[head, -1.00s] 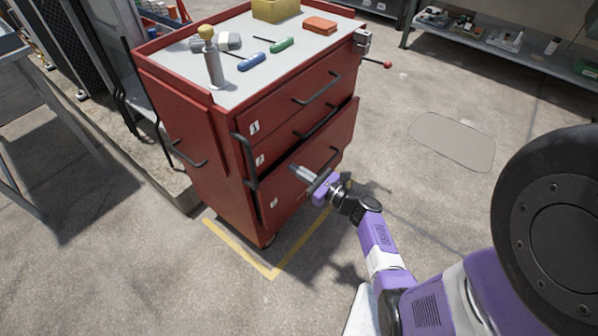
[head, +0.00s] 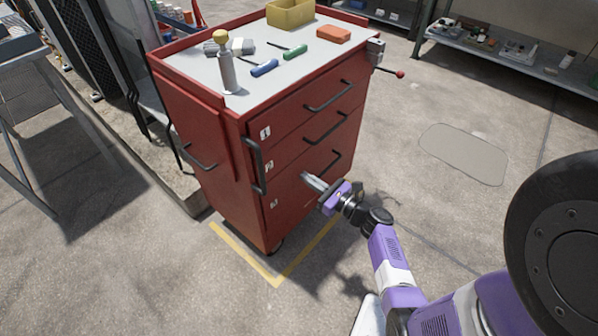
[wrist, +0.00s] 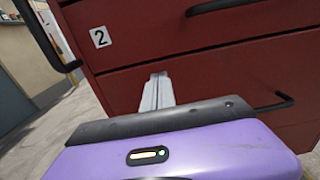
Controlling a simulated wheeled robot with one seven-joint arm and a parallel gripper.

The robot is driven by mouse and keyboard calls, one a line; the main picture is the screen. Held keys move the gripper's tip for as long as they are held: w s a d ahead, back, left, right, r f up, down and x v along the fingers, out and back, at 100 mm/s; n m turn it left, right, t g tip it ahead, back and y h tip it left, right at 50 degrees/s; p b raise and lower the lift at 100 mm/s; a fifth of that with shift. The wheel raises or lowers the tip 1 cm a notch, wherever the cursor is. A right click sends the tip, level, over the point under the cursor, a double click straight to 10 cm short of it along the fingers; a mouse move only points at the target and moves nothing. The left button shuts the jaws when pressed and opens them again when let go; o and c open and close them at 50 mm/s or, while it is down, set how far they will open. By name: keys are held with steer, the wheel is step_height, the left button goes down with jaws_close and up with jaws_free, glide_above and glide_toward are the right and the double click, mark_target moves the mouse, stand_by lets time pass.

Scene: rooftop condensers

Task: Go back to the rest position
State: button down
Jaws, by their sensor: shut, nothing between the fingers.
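My gripper (head: 313,181) is in front of the bottom drawer (head: 288,203) of the red tool cart (head: 215,125). Its fingers are together and empty, close to the drawer front. I cannot tell if they touch it. In the wrist view my gripper (wrist: 157,90) points at the red drawer fronts, below the label 2 (wrist: 100,37). The bottom drawer's black handle (wrist: 273,104) shows to the right of the fingers. All the drawers look shut in the head view.
The cart top holds a grey bottle with a yellow cap (head: 226,65), blue (head: 264,68) and green (head: 294,52) screwdrivers, an orange block (head: 333,34) and a yellow bin (head: 290,14). A red-tipped lever (head: 399,74) sticks out right. Floor at right is open.

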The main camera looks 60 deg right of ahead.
steer(key=shift+v, duration=1.7)
